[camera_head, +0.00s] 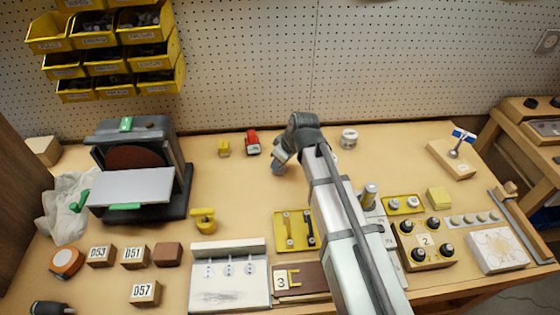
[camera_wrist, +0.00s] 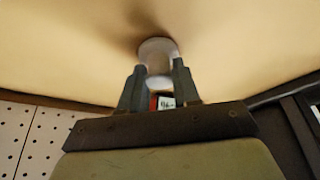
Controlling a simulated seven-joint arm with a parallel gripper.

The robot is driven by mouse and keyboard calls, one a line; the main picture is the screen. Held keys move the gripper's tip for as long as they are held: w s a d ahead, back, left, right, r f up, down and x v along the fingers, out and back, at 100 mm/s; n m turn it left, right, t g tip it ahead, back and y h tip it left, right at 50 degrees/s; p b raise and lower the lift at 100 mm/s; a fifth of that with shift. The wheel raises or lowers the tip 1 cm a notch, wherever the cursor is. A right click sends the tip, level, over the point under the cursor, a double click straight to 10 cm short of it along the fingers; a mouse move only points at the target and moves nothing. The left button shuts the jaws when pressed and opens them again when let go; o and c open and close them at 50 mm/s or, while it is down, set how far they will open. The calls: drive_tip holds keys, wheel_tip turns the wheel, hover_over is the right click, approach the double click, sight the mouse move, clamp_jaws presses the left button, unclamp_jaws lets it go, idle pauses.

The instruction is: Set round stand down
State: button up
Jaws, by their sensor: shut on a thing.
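The round stand (camera_wrist: 157,48) is a pale, round-topped piece at my fingertips in the wrist view. My gripper (camera_wrist: 158,80) is shut on it, one dark finger on each side. A soft shadow lies on the tabletop just beyond the stand; I cannot tell whether the stand touches the table. In the head view my gripper (camera_head: 278,168) is low over the back middle of the bench, right of a small red object (camera_head: 253,142). There the held stand is mostly hidden, and I cannot make it out clearly.
A white round piece (camera_head: 348,138) stands to the right at the back. A yellow block (camera_head: 223,147) and a sander-like machine (camera_head: 138,170) are to the left. A yellow plate (camera_head: 295,231) and numbered blocks lie nearer the front. Bare tabletop (camera_head: 240,185) lies left of my gripper.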

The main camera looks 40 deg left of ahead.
drive_tip(key=shift+f, duration=0.15)
drive_tip(key=o, duration=1)
drive_tip(key=v, duration=1.2)
drive_tip(key=shift+w, duration=0.1)
